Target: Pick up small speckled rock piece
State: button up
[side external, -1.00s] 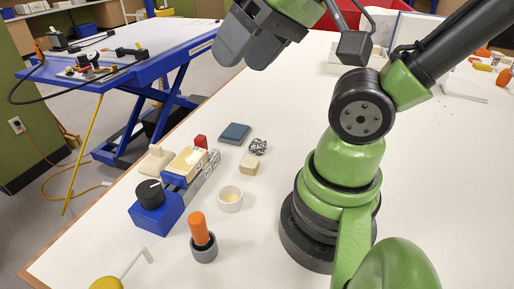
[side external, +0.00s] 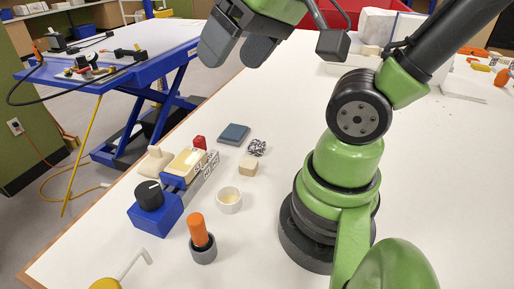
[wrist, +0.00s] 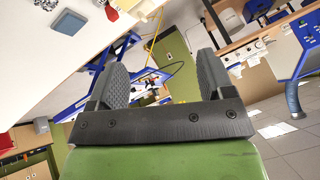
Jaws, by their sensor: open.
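The small speckled rock piece (side external: 257,147), black and white, lies on the white table beside a beige block and a blue-grey square. In the wrist view a speckled piece (wrist: 47,4) shows at the top left edge, partly cut off. My gripper (side external: 238,52) is raised above the far part of the table, up and away from the rock. Its two grey pads stand apart with nothing between them. In the wrist view my gripper (wrist: 158,80) is open and points out past the table edge toward the room.
Close to the rock are a blue-grey square (side external: 234,134), a beige block (side external: 248,169), a red piece (side external: 200,142), a white cup (side external: 229,201) and a blue device with a black knob (side external: 155,211). An orange-handled tool (side external: 198,230) stands in a grey holder.

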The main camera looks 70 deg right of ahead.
jog(key=w+d+f+g+h, duration=0.2)
jog(key=w+d+f, duration=0.2)
jog(key=w+d, duration=0.25)
jog(key=n+g, duration=0.3)
jog(key=g, duration=0.2)
send_over(257, 144)
jog(key=shift+y, duration=0.3)
jog(key=f, duration=2)
jog(key=shift+w+d, duration=0.2)
jog(key=shift+d, duration=0.05)
jog(key=shift+s+a+f, duration=0.15)
jog(key=shift+f, duration=1.4)
jog(key=shift+s+a+f, duration=0.1)
jog(key=shift+f, duration=1.45)
jog(key=c, duration=1)
